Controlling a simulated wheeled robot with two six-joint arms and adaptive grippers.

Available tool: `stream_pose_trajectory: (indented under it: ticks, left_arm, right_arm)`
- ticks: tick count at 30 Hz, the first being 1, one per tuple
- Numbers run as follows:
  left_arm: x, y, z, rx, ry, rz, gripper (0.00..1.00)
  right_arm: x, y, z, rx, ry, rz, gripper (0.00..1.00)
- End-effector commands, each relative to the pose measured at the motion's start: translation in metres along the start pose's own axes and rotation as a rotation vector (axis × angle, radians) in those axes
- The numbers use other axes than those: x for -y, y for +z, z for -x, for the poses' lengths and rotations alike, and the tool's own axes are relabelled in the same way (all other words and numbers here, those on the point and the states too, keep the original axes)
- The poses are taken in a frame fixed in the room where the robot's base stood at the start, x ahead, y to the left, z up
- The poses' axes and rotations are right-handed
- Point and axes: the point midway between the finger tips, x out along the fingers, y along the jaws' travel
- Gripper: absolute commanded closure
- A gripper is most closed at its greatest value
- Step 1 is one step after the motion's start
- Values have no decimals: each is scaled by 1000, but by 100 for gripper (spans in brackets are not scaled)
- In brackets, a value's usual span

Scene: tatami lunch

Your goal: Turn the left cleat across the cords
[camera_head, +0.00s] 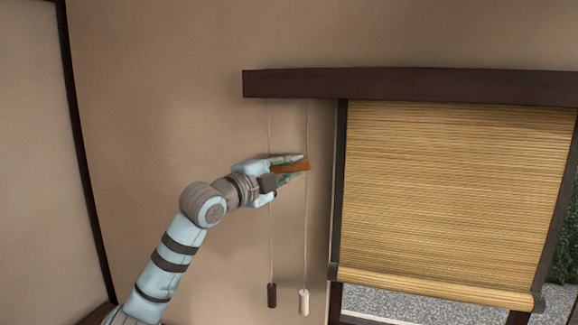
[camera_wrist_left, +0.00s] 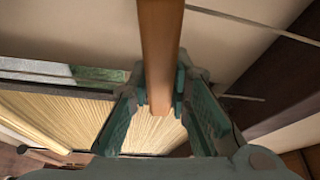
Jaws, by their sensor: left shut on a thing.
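The left cleat is an orange-brown wooden bar (camera_head: 292,167) on the wall left of the blind, and in the head view it lies nearly level across the two cords. My left gripper (camera_head: 298,168) is shut on it. In the left wrist view the bar (camera_wrist_left: 160,50) runs down between the two green fingers (camera_wrist_left: 162,98). One pale cord (camera_head: 306,230) hangs to a white pull (camera_head: 304,302). The other cord (camera_head: 270,235) hangs to a dark brown pull (camera_head: 271,295). The gripper hides part of the cords and the cleat's mount. My right gripper is out of view.
A bamboo blind (camera_head: 455,190) hangs partly lowered under a dark wooden headrail (camera_head: 410,84), right of the cords. Gravel shows through the window below it. The wall (camera_head: 165,130) around my left arm is bare.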

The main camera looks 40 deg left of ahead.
Motion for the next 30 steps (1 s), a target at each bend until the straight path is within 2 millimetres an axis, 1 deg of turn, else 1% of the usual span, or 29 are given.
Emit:
stream_pose_trajectory:
  ticks: [6, 12, 28, 29, 30]
  left_arm:
    - [-1, 0, 0, 0, 48, -118, 100]
    - [-3, 1, 0, 1, 76, -181, 100]
    - [-4, 1, 0, 1, 86, -205, 100]
    - [-4, 1, 0, 1, 87, -205, 79]
    - [-4, 1, 0, 1, 87, -205, 73]
  right_arm:
    - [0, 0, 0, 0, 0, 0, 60]
    - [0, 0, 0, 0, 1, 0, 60]
    - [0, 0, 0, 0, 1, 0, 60]
    - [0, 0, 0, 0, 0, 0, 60]
    - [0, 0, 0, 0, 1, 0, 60]
